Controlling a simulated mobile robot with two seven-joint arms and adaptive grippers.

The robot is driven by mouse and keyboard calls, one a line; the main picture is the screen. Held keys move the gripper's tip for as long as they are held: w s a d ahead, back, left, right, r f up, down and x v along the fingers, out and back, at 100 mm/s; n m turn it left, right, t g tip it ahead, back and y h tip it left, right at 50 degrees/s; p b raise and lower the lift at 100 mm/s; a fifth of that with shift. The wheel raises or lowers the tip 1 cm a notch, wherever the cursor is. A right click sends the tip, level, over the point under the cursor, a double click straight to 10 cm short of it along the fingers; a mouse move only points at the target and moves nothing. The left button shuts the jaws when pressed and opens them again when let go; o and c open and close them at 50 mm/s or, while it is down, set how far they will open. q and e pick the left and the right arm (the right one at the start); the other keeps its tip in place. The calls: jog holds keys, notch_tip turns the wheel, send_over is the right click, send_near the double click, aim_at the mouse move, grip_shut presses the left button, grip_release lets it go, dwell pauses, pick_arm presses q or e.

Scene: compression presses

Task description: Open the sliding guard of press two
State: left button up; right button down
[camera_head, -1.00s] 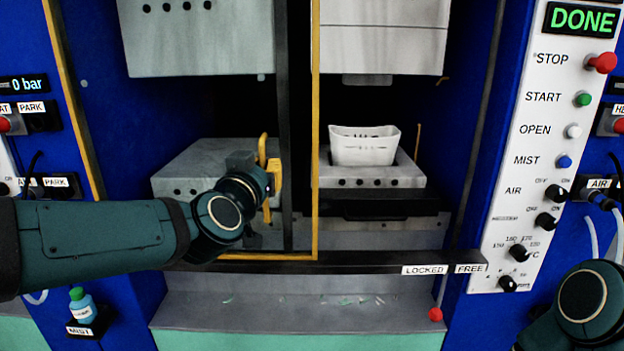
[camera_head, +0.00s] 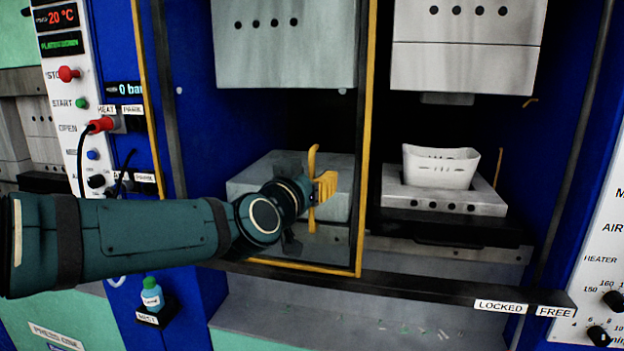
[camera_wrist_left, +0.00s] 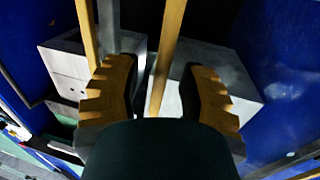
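The sliding guard is a clear pane with a yellow edge (camera_head: 368,90), standing in front of the left half of the middle press. Its yellow upright handle (camera_head: 313,165) is at my left gripper (camera_head: 320,188). In the left wrist view, my left gripper (camera_wrist_left: 157,95) has its stepped fingers well apart, with a yellow bar (camera_wrist_left: 168,50) between them; I see no clear contact. The right half of the opening is uncovered and shows a white slotted part (camera_head: 440,168) on the lower block. The rail below has LOCKED (camera_head: 500,306) and FREE (camera_head: 555,312) labels. My right gripper is out of view.
A control panel (camera_head: 70,100) with a red connector stands at the left, another panel (camera_head: 605,260) at the right edge. A small bottle (camera_head: 152,295) sits in a holder below my left arm. The ledge (camera_head: 400,330) under the rail holds small scraps.

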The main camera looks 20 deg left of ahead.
pick_arm(q)
jog(key=s, duration=1.2)
jog(key=shift+a, duration=0.25)
jog(key=w+d+f+g, duration=0.2)
jog(key=f+g, duration=0.1)
jog(key=f, duration=0.7)
jog(key=w+d+f+g+h, duration=0.1)
jog(key=w+d+f+g, duration=0.15)
jog(key=f, duration=0.65)
jog(key=w+d+f+g, duration=0.2)
jog(key=w+f, duration=0.1)
jog(key=f, duration=0.7)
jog(key=s+d+f+g, duration=0.2)
jog(key=s+f, duration=0.3)
jog(key=f, duration=0.4)
jog(key=s+d+f+n+g+h, duration=0.1)
jog(key=s+f+g, duration=0.3)
jog(key=f, duration=0.5)
jog(key=s+d+f+n+g, duration=0.1)
jog(key=s+d+f+g, duration=0.2)
jog(key=s+f, duration=0.4)
notch_tip(320, 180, down, 3)
jog(key=shift+s+h, duration=0.15)
jog(key=shift+h, duration=0.25)
